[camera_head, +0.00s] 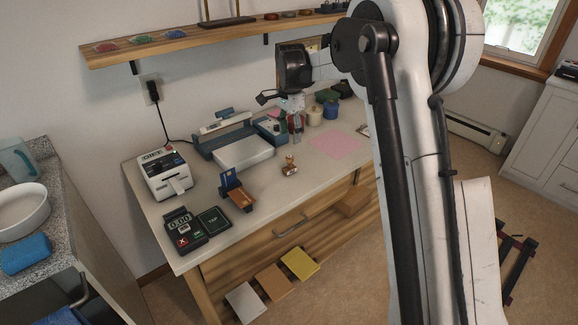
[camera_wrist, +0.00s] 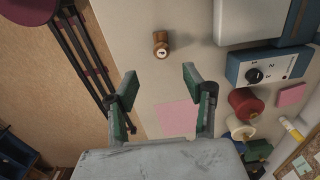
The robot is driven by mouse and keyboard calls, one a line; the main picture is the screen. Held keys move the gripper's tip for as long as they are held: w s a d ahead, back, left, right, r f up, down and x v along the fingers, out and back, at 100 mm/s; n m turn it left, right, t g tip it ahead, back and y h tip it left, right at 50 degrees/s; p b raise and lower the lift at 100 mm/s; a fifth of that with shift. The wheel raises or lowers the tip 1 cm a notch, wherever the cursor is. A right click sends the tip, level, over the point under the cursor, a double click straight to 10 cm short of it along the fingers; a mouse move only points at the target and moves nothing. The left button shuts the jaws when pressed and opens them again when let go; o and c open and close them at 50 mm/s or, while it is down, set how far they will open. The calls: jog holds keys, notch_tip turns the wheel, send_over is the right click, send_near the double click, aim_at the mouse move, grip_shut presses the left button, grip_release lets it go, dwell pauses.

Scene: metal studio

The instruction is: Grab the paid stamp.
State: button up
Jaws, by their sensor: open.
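A small brown-and-brass stamp (camera_head: 290,166) stands on the workbench, in front of the blue-and-grey machine; no wording can be read on it in the head view. In the wrist view the stamp (camera_wrist: 161,45) is seen from above, with a pale mark on its top, beyond the fingertips and roughly in line with the gap between them. My gripper (camera_head: 296,128) hangs above the back of the bench, near the jars. In the wrist view my gripper (camera_wrist: 160,80) has its green-padded fingers spread, with nothing between them.
A blue-and-grey machine (camera_head: 243,155) stands behind the stamp, and a small blue-and-brown stand (camera_head: 238,191) is to its left. Pink paper (camera_head: 335,145) lies to its right. A red jar (camera_wrist: 244,102) stands right of my fingers in the wrist view. The bench around the stamp is clear.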

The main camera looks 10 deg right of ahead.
aim_at(290, 167)
jog(key=shift+w+f, duration=0.25)
jog(key=shift+f, duration=0.35)
notch_tip(290, 167, down, 13)
jog(key=shift+f+b, duration=0.1)
jog(key=shift+b, duration=0.65)
jog(key=c, duration=1.1)
